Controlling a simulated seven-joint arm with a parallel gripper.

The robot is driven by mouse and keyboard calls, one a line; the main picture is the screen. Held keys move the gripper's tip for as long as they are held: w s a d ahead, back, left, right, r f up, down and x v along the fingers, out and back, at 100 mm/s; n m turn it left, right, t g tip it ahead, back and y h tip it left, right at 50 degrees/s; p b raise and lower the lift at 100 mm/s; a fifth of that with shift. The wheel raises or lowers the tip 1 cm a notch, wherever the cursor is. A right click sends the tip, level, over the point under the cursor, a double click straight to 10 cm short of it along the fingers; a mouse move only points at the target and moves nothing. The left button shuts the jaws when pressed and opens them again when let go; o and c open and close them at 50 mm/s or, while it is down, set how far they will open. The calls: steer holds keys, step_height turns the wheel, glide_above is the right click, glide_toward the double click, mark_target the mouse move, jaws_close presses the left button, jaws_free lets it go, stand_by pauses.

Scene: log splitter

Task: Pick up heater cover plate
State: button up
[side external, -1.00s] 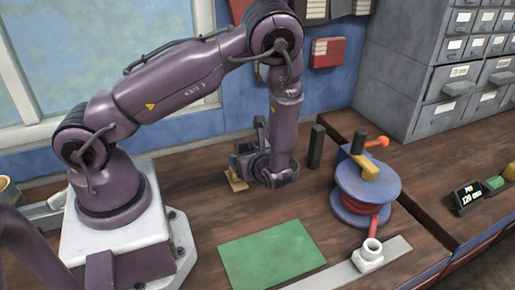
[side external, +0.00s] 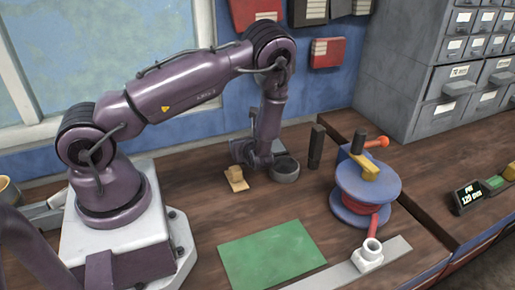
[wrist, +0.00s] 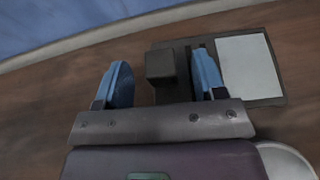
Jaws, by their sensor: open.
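A small tan piece, which I take to be the heater cover plate (side external: 237,184), lies on the bench with a raised block on top. In the wrist view the plate (wrist: 268,97) looks dark, with a raised block (wrist: 160,66) and a pale panel to its right. My gripper (wrist: 165,80) has two blue fingers spread apart. The block appears between them, with clear space toward the left finger; the right finger overlaps the plate. I see no contact.
A dark upright block (side external: 316,147) stands to the right. Beyond it is a blue spool (side external: 366,187) with red winding. A green mat (side external: 271,254) lies in front, beside a grey strip with a white fitting (side external: 369,257). The wood between piece and mat is clear.

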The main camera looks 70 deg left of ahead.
steer(key=shift+x, duration=1.15)
steer(key=c, duration=1)
jaws_close()
steer(key=shift+r, duration=0.15)
